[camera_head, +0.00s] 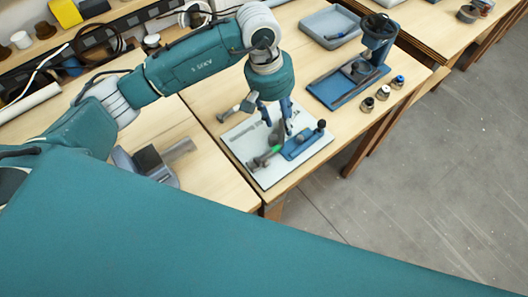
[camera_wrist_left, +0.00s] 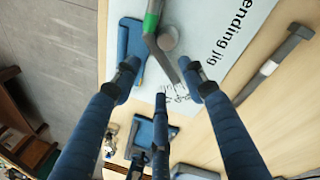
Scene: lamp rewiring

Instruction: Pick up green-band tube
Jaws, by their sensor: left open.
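The green-band tube (camera_wrist_left: 159,50) is grey and bent, with a bright green band near the top of the left wrist view. In the head view its green band shows low on the white mat (camera_head: 249,138), left of the blue bending jig (camera_head: 303,143). My left gripper (camera_head: 276,112) points down above the mat, its blue fingers spread and empty. In the left wrist view its fingertips (camera_wrist_left: 160,76) stand apart, and the tube's lower end reaches toward the gap between them. I cannot tell whether they touch. My right gripper is not in view.
A grey hammer-like tool (camera_head: 237,108) lies at the mat's left edge. A blue tray with a stand (camera_head: 345,87), several small round parts (camera_head: 382,92) and a grey tray (camera_head: 330,27) are farther right and back. A grey-blue device (camera_head: 146,163) stands left.

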